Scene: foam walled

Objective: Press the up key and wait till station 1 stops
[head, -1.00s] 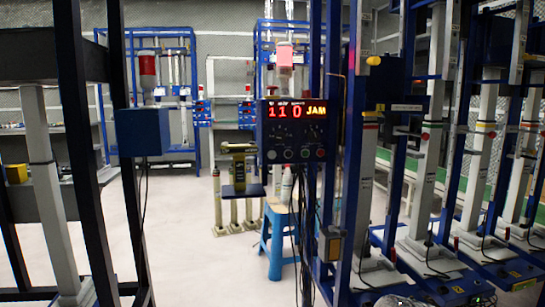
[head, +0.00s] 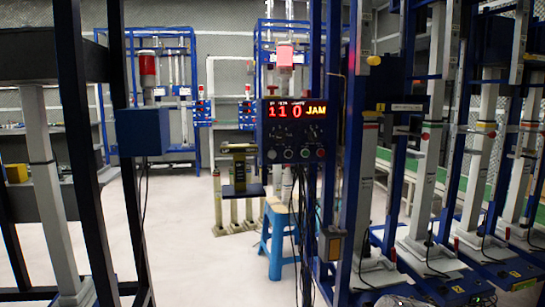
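A dark control box (head: 297,132) hangs on a blue post near the middle of the head view. Its lit red display (head: 284,112) reads 110, and orange letters beside it read JAM. Small round knobs and buttons (head: 304,153) sit in a row below the display. Their labels are too small to read, so I cannot tell which is the up key. A pinkish-red lamp (head: 284,57) is above the box. I cannot tell which frame is station 1. Neither of my grippers shows.
A blue stool (head: 277,245) stands below the box, with cables hanging near it. A row of grey columns on blue bases (head: 430,258) fills the right. Black and grey posts (head: 90,150) with a blue box (head: 142,132) stand left. Pale floor (head: 190,240) is clear between.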

